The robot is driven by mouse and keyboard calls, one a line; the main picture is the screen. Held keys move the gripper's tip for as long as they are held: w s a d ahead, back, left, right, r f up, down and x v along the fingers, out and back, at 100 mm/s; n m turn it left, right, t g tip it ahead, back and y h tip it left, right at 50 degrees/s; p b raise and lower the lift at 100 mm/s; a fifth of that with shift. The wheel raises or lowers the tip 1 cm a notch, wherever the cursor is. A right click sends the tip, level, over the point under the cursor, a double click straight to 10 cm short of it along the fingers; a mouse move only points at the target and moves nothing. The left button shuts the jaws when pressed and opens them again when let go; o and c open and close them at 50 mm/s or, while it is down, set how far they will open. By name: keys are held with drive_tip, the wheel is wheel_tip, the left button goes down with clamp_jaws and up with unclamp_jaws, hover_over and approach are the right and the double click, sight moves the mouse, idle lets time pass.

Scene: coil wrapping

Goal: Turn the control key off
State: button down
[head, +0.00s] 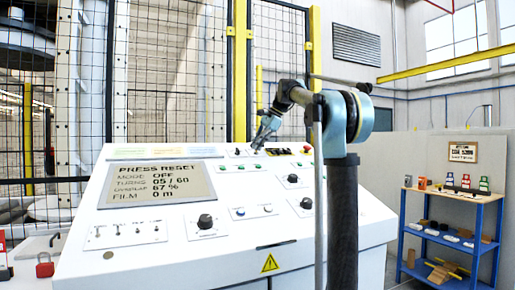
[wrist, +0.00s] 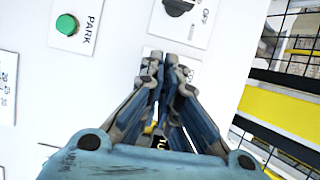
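The white control console (head: 150,262) fills the middle of the head view. My gripper (head: 262,140) points down at the upper back part of its sloped panel. In the wrist view my gripper (wrist: 163,60) has its fingertips close together over a small white plate (wrist: 192,68) with partly covered lettering. The fingers hide the middle of that plate, so no key shows clearly and I cannot tell whether they hold one. A black rotary knob (wrist: 178,7) with an OFF marking sits just beyond the fingertips. A green button (wrist: 66,24) labelled PARK is to the left.
The console's display (head: 155,183) reads PRESS RESET, MODE OFF. Several black knobs, such as one at the front (head: 205,221), stand out from the panel. A yellow-posted mesh fence (head: 240,70) rises behind. A blue shelf (head: 450,243) stands at right. A red padlock (head: 44,265) is at lower left.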

drive_tip(key=n+g+h, duration=0.1)
drive_tip(key=n, duration=0.5)
drive_tip(key=n+g+h, duration=0.1)
drive_tip(key=n, duration=0.1)
drive_tip(key=shift+n+h, duration=0.3)
drive_tip(key=n+h, duration=0.1)
drive_tip(key=n, duration=0.3)
drive_tip(key=shift+h, duration=0.4)
drive_tip(key=shift+d+n+h, duration=0.15)
drive_tip(key=shift+n+h, duration=0.55)
drive_tip(key=shift+n, duration=1.2)
drive_tip(key=c, duration=1.9)
unclamp_jaws()
drive_tip(key=shift+r, duration=0.1)
